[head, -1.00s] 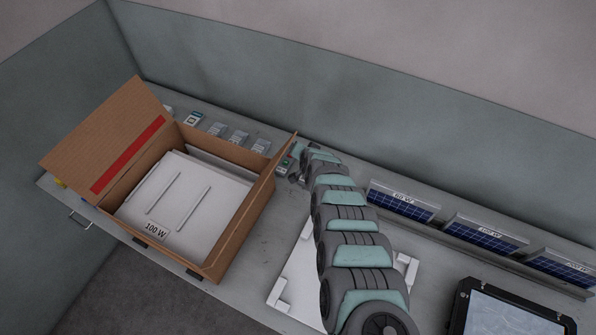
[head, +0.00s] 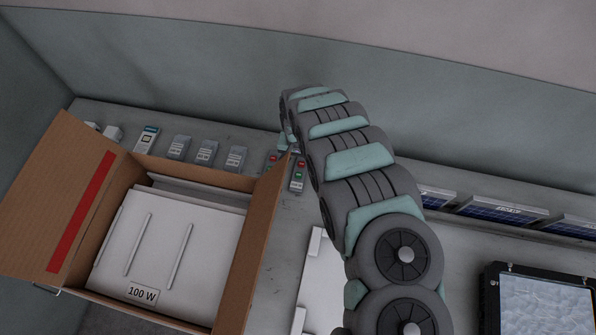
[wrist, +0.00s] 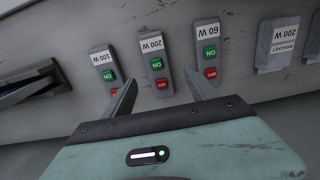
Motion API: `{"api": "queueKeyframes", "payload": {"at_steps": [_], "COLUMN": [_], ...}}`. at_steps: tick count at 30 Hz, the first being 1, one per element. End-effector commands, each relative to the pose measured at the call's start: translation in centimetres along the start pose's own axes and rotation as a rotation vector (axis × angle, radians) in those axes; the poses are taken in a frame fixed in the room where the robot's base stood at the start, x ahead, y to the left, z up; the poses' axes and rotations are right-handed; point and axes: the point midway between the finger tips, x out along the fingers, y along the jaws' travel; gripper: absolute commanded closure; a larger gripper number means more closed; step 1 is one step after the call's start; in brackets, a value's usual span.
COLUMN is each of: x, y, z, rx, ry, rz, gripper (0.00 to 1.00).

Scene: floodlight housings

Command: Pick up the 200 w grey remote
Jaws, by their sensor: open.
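In the wrist view, three small grey remotes with green ON and red buttons lie in a row. The 200 W grey remote (wrist: 153,60) is in the middle, its label upside down. The left remote (wrist: 104,66) appears to read 100 W, and the right one (wrist: 207,50) reads 60 W. My gripper (wrist: 160,80) is open and empty, its fingertips either side of the 200 W remote's lower part, seemingly apart from it. In the head view, two remotes (head: 298,176) show beside my arm. My fingers are largely hidden there.
An open cardboard box (head: 262,222) holding white 100 W housings stands left, its flap near the remotes. Grey bracket packs (head: 235,158) lie along the wall, also in the wrist view (wrist: 279,45). Solar panels (head: 502,212) lean at right. A dark floodlight (head: 535,300) lies front right.

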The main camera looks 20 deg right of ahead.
Motion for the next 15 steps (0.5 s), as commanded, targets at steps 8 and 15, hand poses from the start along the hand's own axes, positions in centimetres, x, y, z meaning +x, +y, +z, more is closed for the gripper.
{"api": "queueKeyframes", "payload": {"at_steps": [8,15], "x": [1.7,4.2], "y": [0.0,0.4], "z": [0.0,0.3], "rx": [0.0,0.001], "ry": [0.001,0.001], "rz": [0.0,-0.002], "gripper": [0.33,0.33]}}
